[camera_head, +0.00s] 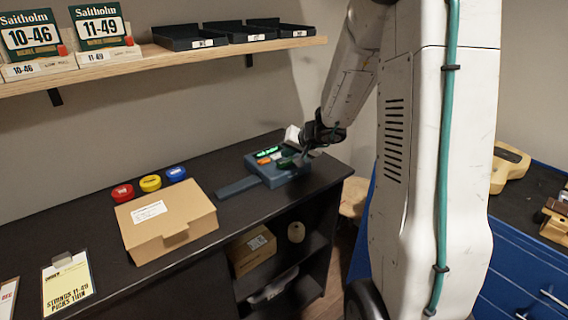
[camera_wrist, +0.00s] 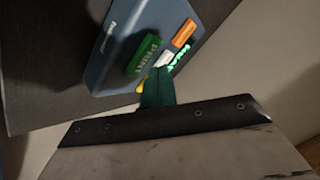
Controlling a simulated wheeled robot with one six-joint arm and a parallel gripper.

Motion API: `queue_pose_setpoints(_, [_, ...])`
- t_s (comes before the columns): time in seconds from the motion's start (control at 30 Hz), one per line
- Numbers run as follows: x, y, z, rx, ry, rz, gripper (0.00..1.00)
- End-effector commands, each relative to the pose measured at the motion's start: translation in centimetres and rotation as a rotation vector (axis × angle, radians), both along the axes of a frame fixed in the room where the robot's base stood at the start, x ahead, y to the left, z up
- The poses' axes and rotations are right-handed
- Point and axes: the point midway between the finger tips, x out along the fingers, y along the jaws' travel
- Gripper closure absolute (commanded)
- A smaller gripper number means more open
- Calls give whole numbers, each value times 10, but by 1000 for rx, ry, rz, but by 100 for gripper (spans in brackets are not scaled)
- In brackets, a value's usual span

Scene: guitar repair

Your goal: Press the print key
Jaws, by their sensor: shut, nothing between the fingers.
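The blue-grey label printer (camera_head: 268,178) sits on the dark counter below the shelf. In the wrist view its casing (camera_wrist: 120,35) carries a large green key marked PRINT (camera_wrist: 143,55), an orange key (camera_wrist: 184,33), a white key (camera_wrist: 164,57) and a partly hidden yellow key (camera_wrist: 140,86). A lit green display shows beside them. My gripper (camera_head: 299,160) is over the printer's right side, pointing down. In the wrist view its shut, empty green fingers (camera_wrist: 158,88) end just beside the print key, near the white key. I cannot tell whether they touch anything.
A wooden shelf (camera_head: 170,58) with string packs and black trays (camera_head: 188,36) hangs above. The counter in front of the printer is clear.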

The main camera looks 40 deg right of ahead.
Motion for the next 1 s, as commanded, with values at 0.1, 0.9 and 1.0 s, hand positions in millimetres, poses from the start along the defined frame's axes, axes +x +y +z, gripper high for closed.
queue_pose_setpoints(0.1, [0,0,0,0,0,0,100])
queue_pose_setpoints(0.9, [0,0,-8,1,1,0,100])
queue_pose_setpoints(1.0, [0,0,-9,-1,0,1,100])
